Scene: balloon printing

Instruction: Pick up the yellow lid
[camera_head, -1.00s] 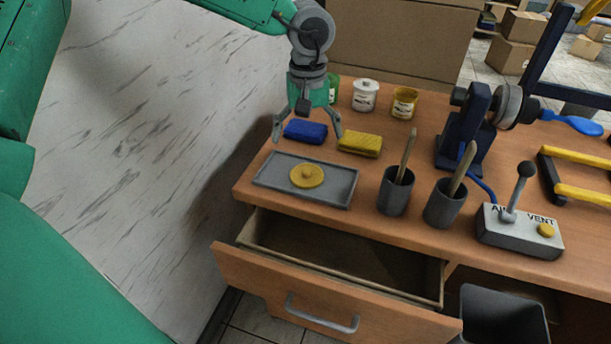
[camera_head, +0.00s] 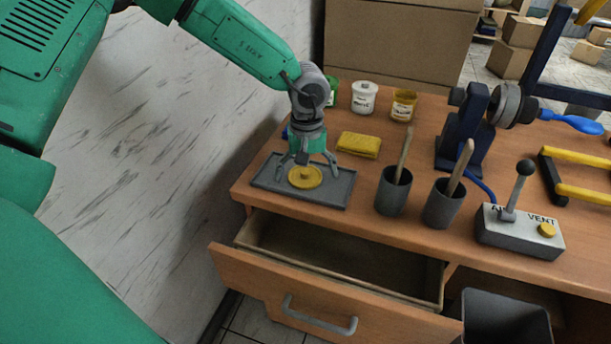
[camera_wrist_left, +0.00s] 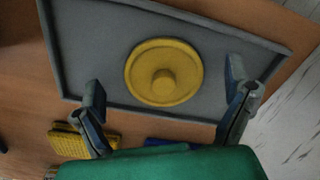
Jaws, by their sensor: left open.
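The round yellow lid (camera_head: 305,177) with a small knob lies flat on the grey tray (camera_head: 340,192) at the desk's front left. It also shows in the left wrist view (camera_wrist_left: 163,72), knob facing the camera. My left gripper (camera_head: 306,172) is open above the tray, just behind and over the lid. In the left wrist view its two fingers (camera_wrist_left: 168,112) are spread wide, one to each side of the lid, and hold nothing. Whether the fingertips touch the tray cannot be told. My right gripper is not in view.
A yellow sponge (camera_head: 358,145) lies behind the tray, and a blue one (camera_wrist_left: 165,142) is mostly hidden by my gripper. Two dark cups (camera_head: 393,192) with wooden-handled tools stand right of the tray. Small jars (camera_head: 364,97) stand behind. An open drawer (camera_head: 300,300) juts out below.

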